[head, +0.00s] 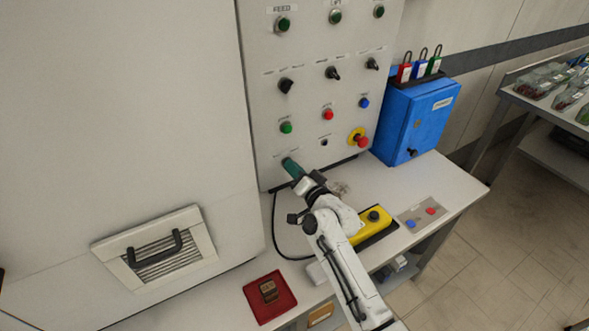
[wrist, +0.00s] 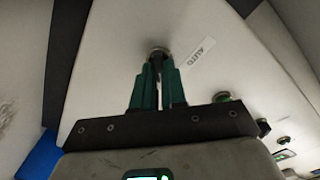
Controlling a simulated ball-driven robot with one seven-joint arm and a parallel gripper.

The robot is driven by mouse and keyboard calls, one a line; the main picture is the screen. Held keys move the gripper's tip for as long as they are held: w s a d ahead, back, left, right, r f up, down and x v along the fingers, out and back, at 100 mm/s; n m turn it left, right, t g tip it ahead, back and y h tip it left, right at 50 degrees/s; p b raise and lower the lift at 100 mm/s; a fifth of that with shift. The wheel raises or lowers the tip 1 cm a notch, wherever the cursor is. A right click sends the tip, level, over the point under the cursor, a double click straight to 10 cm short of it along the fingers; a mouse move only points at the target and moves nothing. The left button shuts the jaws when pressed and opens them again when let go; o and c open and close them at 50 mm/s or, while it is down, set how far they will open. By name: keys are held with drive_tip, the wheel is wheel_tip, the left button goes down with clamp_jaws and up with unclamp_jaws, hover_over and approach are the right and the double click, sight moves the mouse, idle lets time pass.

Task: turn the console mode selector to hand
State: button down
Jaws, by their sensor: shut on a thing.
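The grey console panel (head: 310,110) stands upright behind the worktop and carries several knobs, lamps and buttons. My gripper (head: 289,164) is at its lower left, below a green button, with its green fingers against the panel. In the wrist view, my gripper (wrist: 158,66) is shut on a small round knob, the mode selector (wrist: 158,51), whose rim shows past the fingertips. A small printed label (wrist: 196,60) is beside it. The fingers hide most of the selector, so I cannot tell which way it points. In the head view it is hidden.
A yellow pendant (head: 371,222) with a black cable lies on the worktop, right of my arm. A red tray (head: 288,304) holds a brown block. A blue box (head: 424,115) with padlocks on top stands right of the console. An emergency stop (head: 361,140) is on the panel.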

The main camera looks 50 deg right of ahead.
drive_tip(key=c, duration=1.2)
unclamp_jaws()
drive_tip(key=v, duration=1)
drive_tip(key=shift+s+b, duration=0.35)
drive_tip(key=shift+s, duration=0.05)
drive_tip(key=shift+a, duration=0.1)
